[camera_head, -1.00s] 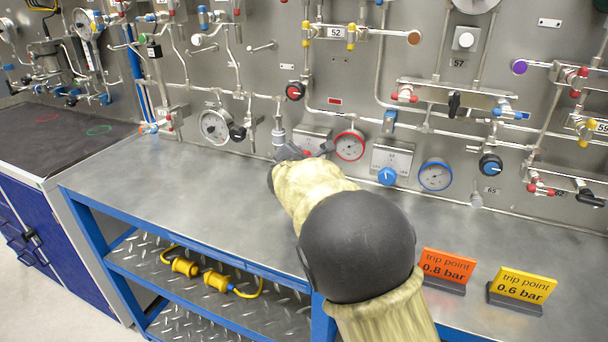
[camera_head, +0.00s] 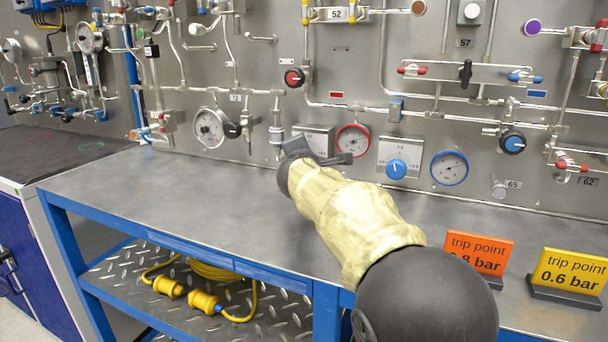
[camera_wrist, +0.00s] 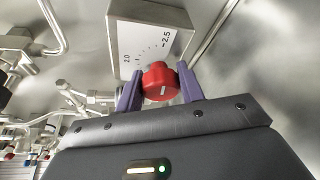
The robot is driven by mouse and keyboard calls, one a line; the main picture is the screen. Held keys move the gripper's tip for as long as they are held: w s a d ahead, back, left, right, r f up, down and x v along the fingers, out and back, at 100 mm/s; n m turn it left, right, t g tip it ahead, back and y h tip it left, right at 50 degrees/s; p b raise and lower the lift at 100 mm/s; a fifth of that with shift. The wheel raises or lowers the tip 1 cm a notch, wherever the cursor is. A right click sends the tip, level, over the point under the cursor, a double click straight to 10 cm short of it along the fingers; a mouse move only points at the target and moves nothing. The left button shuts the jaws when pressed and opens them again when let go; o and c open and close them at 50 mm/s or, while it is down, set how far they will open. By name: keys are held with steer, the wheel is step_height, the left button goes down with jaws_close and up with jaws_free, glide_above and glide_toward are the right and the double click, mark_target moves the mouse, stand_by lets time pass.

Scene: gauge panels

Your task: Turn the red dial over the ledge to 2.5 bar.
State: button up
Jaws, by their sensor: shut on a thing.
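The red dial (camera_wrist: 159,82) shows in the wrist view between the two purple fingers of my gripper (camera_wrist: 160,86), which is shut on it. A white mark shows on the dial's face. Its pale scale plate (camera_wrist: 150,42) is partly visible, with 2.0 and 2.5 readable; which value the mark points to I cannot tell. In the head view my gripper (camera_head: 328,158) is at the dial's box (camera_head: 316,137) and hides the dial. The red-ringed gauge (camera_head: 353,140) is just right of it; its reading is too small to tell. The ledge (camera_head: 190,195) runs below.
A blue dial (camera_head: 397,169) and a blue-ringed gauge (camera_head: 449,168) are to the right. Pipes and valves cover the panel. An orange sign (camera_head: 478,250) and a yellow sign (camera_head: 570,272) stand on the ledge at right. The ledge's left part is clear.

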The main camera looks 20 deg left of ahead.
steer(key=shift+m+y+b, duration=0.3)
steer(key=shift+m+b, duration=0.4)
steer(key=shift+b, duration=0.95)
steer(key=o, duration=1)
steer(key=b+v, duration=0.1)
steer(key=v, duration=1)
steer(key=b+v, duration=0.1)
steer(key=v, duration=0.5)
steer(key=shift+s+f+b, duration=0.3)
